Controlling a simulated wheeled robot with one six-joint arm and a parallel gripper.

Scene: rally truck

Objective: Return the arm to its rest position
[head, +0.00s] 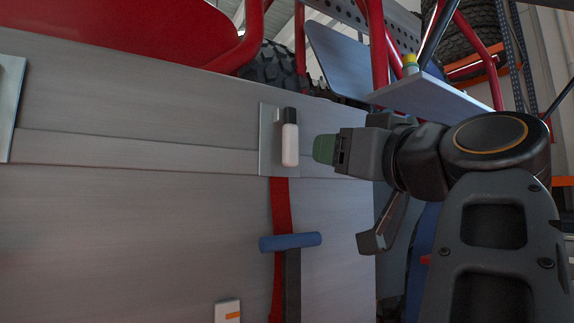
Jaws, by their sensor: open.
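My arm comes in from the right side of the head view, with its links bent at a large round joint. My gripper (348,196) is at the arm's left end, in front of the grey panel (150,210). It is open, with a dark finger hanging at the lower side. A green rounded piece (324,149) shows at the end of its upper part; I cannot tell whether it belongs to the gripper. No object shows between the jaws.
A white handle with a black top (290,145) sits on a metal plate, close left of my gripper. Below are a red strap (280,205) and a blue bar (290,242) on a dark post. A shelf (430,98) and red tubes are above my arm.

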